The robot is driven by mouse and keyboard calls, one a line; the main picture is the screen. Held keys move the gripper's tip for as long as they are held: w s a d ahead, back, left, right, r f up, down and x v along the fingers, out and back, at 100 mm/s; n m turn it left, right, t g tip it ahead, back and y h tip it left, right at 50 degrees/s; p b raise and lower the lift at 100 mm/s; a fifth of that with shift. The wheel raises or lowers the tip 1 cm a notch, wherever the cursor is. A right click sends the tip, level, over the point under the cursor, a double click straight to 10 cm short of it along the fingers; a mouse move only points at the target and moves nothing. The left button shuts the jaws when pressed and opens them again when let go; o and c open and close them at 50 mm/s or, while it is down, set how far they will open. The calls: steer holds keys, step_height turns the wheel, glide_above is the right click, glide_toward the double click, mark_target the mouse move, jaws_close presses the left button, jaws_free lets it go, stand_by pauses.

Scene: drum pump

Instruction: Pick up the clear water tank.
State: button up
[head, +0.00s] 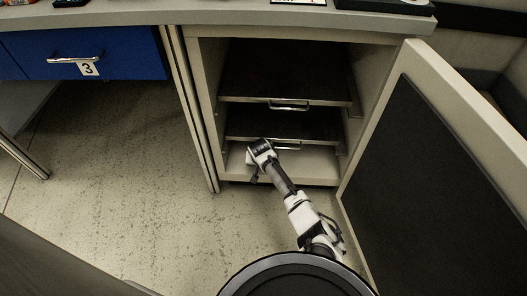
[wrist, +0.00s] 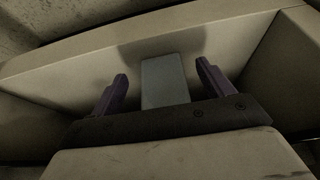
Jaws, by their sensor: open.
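I cannot make out a clear water tank in either view. My gripper (head: 250,168) reaches into the lower part of the open cabinet (head: 203,110), in front of its bottom compartment. In the wrist view my gripper (wrist: 161,78) shows two dark purple fingers spread apart, so it is open. A plain grey upright block (wrist: 165,80) shows between the fingers. I cannot tell what it is or whether anything touches it. Pale cabinet-like panels lie beyond the fingers.
The cabinet has two dark pull-out shelves with metal handles, the upper shelf (head: 275,75) and the lower shelf (head: 262,124). Its open door (head: 435,150) stands at the right. A blue drawer (head: 120,62) labelled 3 is at the left. The floor (head: 110,190) at left is clear.

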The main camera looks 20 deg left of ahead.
steer(key=shift+b+x, duration=1.6)
steer(key=shift+b, duration=0.1)
steer(key=shift+w, duration=0.1)
steer(key=shift+r, duration=0.1)
steer(key=c, duration=1.4)
steer(key=shift+c, duration=0.4)
steer(key=shift+r, duration=0.1)
